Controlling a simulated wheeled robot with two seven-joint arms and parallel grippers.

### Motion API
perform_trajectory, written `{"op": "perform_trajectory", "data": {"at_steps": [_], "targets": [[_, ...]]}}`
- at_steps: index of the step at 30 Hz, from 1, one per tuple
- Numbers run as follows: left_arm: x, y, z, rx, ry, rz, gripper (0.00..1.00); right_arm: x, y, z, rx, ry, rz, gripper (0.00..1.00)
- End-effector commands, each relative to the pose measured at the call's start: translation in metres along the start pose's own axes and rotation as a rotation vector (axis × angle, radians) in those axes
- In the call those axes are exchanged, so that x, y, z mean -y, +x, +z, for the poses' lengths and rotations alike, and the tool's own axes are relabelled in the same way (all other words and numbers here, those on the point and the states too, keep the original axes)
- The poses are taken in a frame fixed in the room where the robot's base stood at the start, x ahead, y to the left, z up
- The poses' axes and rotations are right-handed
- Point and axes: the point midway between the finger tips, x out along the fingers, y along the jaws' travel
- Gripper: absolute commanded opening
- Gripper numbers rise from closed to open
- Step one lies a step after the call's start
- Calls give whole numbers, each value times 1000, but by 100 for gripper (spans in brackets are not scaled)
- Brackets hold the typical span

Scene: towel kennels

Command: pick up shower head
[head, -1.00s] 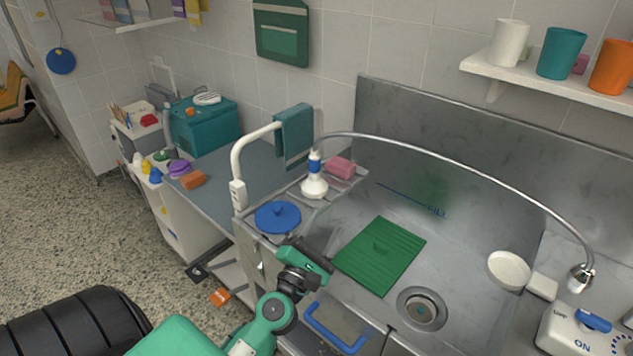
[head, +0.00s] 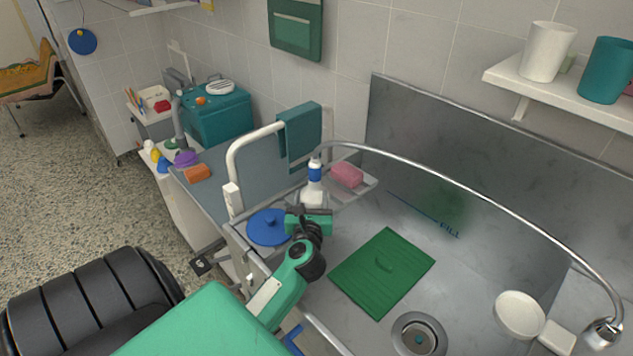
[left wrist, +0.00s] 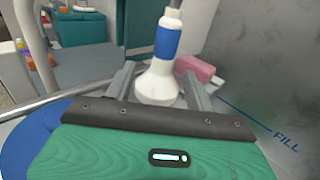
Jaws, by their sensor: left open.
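The shower head (head: 315,177) is white with a blue band and stands upright, wide end down, on the steel ledge at the sink's left. A silver hose joins its top. My left gripper (head: 308,211) is open, just in front of it; in the head view it hides the wide base. In the left wrist view the shower head (left wrist: 158,78) shows between the two grey fingers of my left gripper (left wrist: 161,76), with its flared base low between them. I cannot tell whether the fingers touch it. My right gripper is not in view.
A blue round lid (head: 266,229) lies left of my gripper. A pink soap (head: 347,175) sits close right of the shower head. A towel (head: 301,136) hangs on a white rail behind. The sink holds a green mat (head: 380,272); the hose (head: 470,198) arches over it.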

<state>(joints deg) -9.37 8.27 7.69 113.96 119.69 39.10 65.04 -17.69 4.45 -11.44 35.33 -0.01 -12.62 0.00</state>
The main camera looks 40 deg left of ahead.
Motion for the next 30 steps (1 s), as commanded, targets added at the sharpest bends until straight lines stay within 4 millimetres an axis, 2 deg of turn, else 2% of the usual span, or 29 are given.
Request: {"op": "perform_trajectory", "data": {"at_steps": [3,13,19,23,30], "targets": [[0,21,2,1,2,0,55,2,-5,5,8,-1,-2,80],[3,50,6,2,2,-1,55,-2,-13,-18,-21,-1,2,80],[6,78,8,3,4,-1,55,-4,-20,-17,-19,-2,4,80],[6,87,7,2,2,-1,55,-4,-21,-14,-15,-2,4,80],[6,88,6,1,2,-1,53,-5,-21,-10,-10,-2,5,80]]}}
